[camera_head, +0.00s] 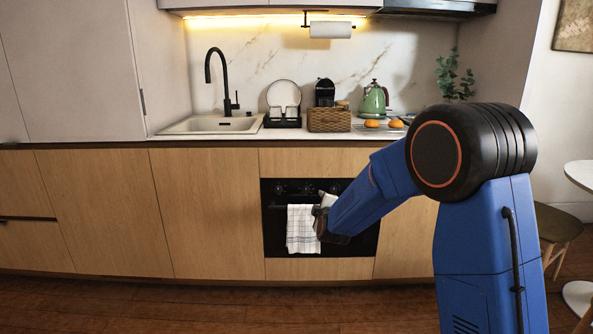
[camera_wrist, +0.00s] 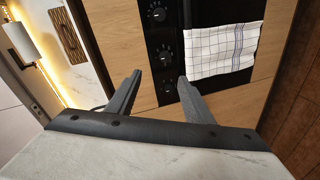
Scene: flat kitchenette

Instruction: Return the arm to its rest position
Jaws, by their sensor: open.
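My blue arm (camera_head: 490,240) rises at the right of the head view, bends at a black joint and slopes down-left toward the oven front. My gripper (camera_head: 322,222) is at its low end, overlapping the right edge of the towel in the picture; contact cannot be told there. In the wrist view my gripper (camera_wrist: 160,76) shows two dark fingers spread apart with nothing between them. The checked towel (camera_wrist: 222,50) hangs beyond and to the right of the fingers, apart from them in the picture.
The black oven (camera_head: 275,235) sits in wooden cabinets below the counter (camera_head: 255,139). On the counter are a sink (camera_head: 212,125), a wicker basket (camera_head: 330,121), a green kettle (camera_head: 374,101) and orange fruit (camera_head: 396,123). A stool (camera_head: 556,222) stands at right. Floor is clear at front left.

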